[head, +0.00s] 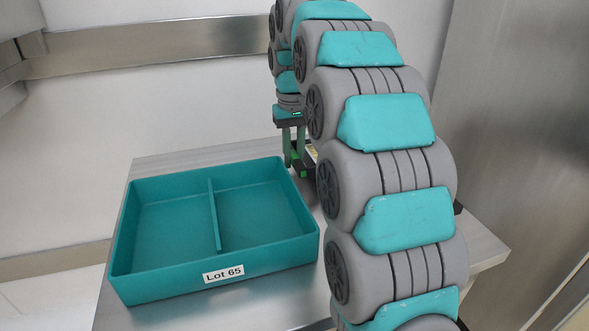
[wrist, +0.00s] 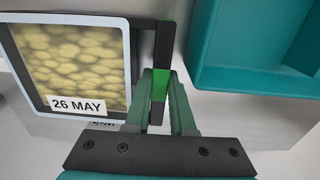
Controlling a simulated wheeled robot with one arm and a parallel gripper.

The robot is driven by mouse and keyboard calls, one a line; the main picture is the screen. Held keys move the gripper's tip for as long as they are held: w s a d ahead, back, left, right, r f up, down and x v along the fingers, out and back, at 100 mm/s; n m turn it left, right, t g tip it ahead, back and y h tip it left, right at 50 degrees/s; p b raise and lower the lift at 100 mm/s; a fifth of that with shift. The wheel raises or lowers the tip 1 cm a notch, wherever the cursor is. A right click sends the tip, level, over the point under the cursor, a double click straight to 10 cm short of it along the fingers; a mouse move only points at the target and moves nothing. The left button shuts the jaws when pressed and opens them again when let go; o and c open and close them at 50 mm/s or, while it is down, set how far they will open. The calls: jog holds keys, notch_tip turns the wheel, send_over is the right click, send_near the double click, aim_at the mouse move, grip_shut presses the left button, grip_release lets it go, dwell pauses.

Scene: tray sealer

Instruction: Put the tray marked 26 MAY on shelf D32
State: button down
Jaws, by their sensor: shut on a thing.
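The tray marked 26 MAY shows in the wrist view (wrist: 70,55) at the left, with a pale rim, yellowish rounded contents under its top and a white label. A dark bar with a green part runs along its right side. My gripper (wrist: 160,88) is shut on that green part. In the head view my gripper (head: 296,160) is low over the right side of the table; my arm hides most of the tray there. I cannot tell whether the tray touches the table. Shelf D32 is not identifiable in either view.
A teal two-compartment bin labelled Lot 65 (head: 265,262) stands on the metal table (head: 480,245), just left of my gripper. It also shows at the upper right of the wrist view (wrist: 215,75). A metal panel (head: 520,120) rises at the right.

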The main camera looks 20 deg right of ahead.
notch_tip(320, 180, down, 2)
jog(key=shift+f, duration=0.1)
jog(key=c, duration=1)
grip_release()
jog(key=shift+c, duration=0.2)
